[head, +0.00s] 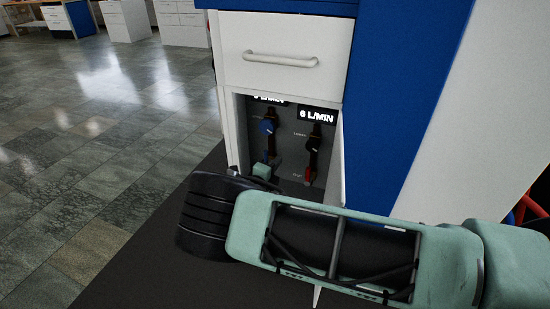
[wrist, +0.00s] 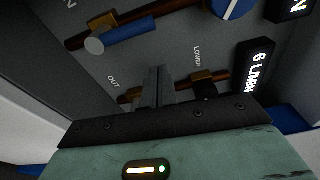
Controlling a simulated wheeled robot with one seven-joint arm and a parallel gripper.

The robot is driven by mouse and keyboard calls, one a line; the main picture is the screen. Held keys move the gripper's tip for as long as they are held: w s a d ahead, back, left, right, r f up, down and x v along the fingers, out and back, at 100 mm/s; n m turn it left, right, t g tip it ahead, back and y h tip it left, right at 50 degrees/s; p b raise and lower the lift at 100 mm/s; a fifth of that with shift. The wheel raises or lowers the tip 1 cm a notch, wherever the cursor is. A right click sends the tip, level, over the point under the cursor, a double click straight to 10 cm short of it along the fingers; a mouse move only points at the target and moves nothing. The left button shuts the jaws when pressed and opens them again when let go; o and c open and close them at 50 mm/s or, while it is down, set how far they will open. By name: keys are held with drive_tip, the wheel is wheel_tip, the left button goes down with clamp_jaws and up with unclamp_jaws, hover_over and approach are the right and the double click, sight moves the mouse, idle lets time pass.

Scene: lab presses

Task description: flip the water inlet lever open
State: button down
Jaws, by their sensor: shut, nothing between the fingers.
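The blue lever (wrist: 130,31) lies roughly along its brown pipe at upper left in the wrist view, beside a partly cut-off label ending in N. In the head view the blue lever (head: 270,156) shows low in the open compartment, partly behind my arm. My gripper (wrist: 154,76) is shut and empty. Its fingers appear below the blue lever in the wrist view, in front of the other pipe, near the OUT label. Whether they touch anything cannot be told. In the head view my arm hides most of the gripper.
A red lever (head: 308,175) and a dark knob (head: 314,144) sit on the right pipe; a blue knob (head: 267,127) is on the left one. The 6 L/MIN display (head: 317,115) is above. Cabinet walls enclose the compartment under a white drawer (head: 284,50). Floor at left is clear.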

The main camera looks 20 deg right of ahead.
drive_tip(key=v, duration=0.7)
drive_tip(key=shift+s+f, duration=0.1)
drive_tip(key=shift+s, duration=0.05)
drive_tip(key=s+d+r+m+g+y, duration=0.2)
drive_tip(key=s+m+g, duration=0.45)
drive_tip(key=m, duration=0.25)
drive_tip(key=s+d+r+m+g+y, duration=0.1)
drive_tip(key=s+r+m+g+y, duration=0.15)
drive_tip(key=s+m+g, duration=0.4)
drive_tip(key=s+a+r+m+y, duration=0.1)
drive_tip(key=s+r+m+y, duration=0.3)
drive_tip(key=s+r+m, duration=0.7)
drive_tip(key=s+a+r+m+y, duration=0.2)
drive_tip(key=s+r+m+y, duration=0.4)
drive_tip(key=s+m, duration=0.55)
wheel_tip(320, 180, up, 15)
drive_tip(key=s+n+h+p, duration=0.1)
drive_tip(key=p, duration=1.3)
drive_tip(key=shift+s+r+p, duration=0.2)
drive_tip(key=shift+s+p, duration=0.15)
drive_tip(key=shift+p, duration=0.05)
